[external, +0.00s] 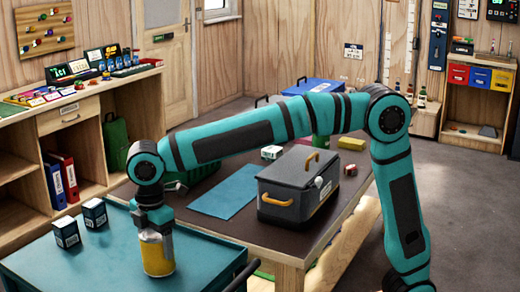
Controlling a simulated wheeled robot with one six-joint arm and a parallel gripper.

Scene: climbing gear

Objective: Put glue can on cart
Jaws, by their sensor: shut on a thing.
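The glue can (157,254) is a yellow can with a metallic top, at the lower left over the teal top of the cart (105,262). My gripper (154,226) points down and is shut on the can's upper part. The can is upright. Its bottom looks to be at or just above the cart's surface; I cannot tell whether it touches. The fingers are small and partly hidden.
Two small dark-and-white boxes (80,221) stand on the cart, left of the can. The dark table (222,228) beside it bears a grey toolbox (298,187) and a blue mat (226,192). A wooden shelf unit (40,135) stands behind the cart. The cart's front is clear.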

